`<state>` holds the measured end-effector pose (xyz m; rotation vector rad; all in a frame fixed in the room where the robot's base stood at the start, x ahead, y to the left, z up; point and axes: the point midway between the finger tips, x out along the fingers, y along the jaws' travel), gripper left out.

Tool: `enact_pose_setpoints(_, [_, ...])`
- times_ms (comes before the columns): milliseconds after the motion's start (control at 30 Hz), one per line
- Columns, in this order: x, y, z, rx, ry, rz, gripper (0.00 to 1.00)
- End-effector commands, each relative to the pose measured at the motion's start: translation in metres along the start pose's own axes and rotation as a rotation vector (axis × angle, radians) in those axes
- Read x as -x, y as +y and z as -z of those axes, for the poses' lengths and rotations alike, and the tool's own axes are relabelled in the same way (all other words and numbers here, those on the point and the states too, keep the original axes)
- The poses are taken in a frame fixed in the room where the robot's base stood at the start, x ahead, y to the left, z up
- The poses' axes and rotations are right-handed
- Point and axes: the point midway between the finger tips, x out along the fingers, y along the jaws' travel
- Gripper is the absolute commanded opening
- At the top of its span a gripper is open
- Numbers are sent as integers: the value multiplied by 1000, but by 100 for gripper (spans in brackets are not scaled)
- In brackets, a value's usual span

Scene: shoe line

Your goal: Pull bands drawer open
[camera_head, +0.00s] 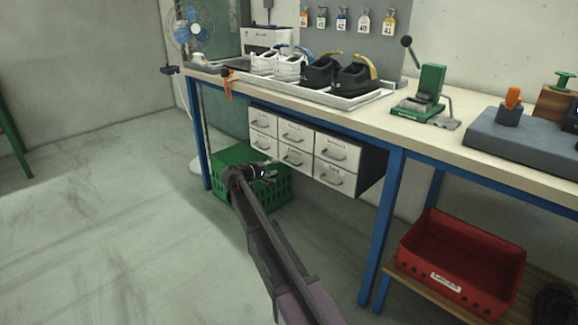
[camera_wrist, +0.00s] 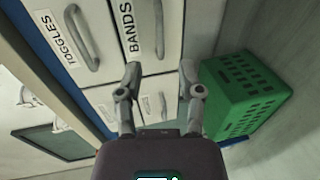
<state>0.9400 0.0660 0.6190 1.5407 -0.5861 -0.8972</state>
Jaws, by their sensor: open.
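The bands drawer (camera_wrist: 133,50) has a white front with a "BANDS" label and a grey bar handle (camera_wrist: 158,29), in the upper middle of the wrist view. Its front looks flush with its neighbours. My gripper (camera_wrist: 160,72) is open and empty, its fingers spread to either side of the handle's line but short of it in the picture. In the head view my gripper (camera_head: 265,172) is in front of the lower row of the white drawer unit (camera_head: 318,150) under the bench. The drawer labels are too small to read there.
The toggles drawer (camera_wrist: 72,35) is beside the bands drawer. A green crate (camera_head: 275,190) stands on the floor below the drawers. The bench's blue leg (camera_head: 383,230) and a red bin (camera_head: 460,265) are to the right. The floor at left is clear.

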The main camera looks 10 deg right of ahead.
Motion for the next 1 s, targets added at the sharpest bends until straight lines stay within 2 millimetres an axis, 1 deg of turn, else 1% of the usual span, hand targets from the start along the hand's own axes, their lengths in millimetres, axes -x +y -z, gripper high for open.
enact_pose_setpoints(33, [-10, -2, 1, 0, -1, 0, 48])
enact_pose_setpoints(300, [-52, -1, 0, -1, -3, 0, 48])
enact_pose_setpoints(500, [-76, -1, 0, 0, -2, 0, 48])
enact_pose_setpoints(700, [-87, 0, 0, 0, -1, 0, 48])
enact_pose_setpoints(1000, [-89, 0, -1, 0, -1, 0, 48])
